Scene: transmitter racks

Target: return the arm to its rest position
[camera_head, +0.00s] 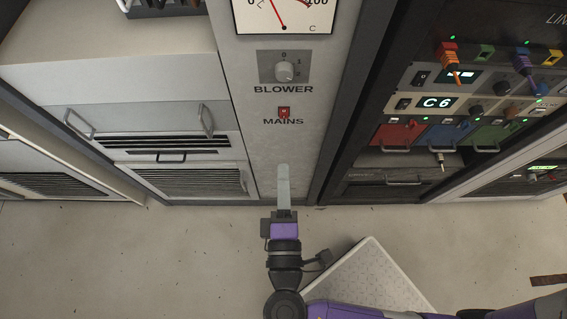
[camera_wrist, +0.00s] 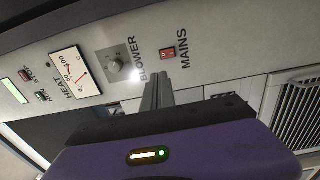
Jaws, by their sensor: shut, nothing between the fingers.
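My gripper (camera_head: 284,172) is at the lower middle of the head view, with the fingers pointing up the picture toward the grey panel (camera_head: 265,145). The fingers are together and hold nothing. In the wrist view my gripper (camera_wrist: 158,76) appears over the panel, its tips between the BLOWER knob (camera_wrist: 115,66) and the red MAINS switch (camera_wrist: 168,53). In the head view the MAINS switch (camera_head: 284,112) is above the fingertips, and the BLOWER knob (camera_head: 284,71) is above that. I cannot tell whether the fingertips touch the panel. My purple and grey arm runs off to the lower right.
A dial (camera_head: 284,14) tops the panel. A rack on the right holds coloured modules (camera_head: 441,133) and connectors with purple (camera_head: 523,65) and orange (camera_head: 449,57) bodies. Handled cabinets (camera_head: 165,120) stand left. A pale plate (camera_head: 366,272) lies under my arm. Floor on the left is clear.

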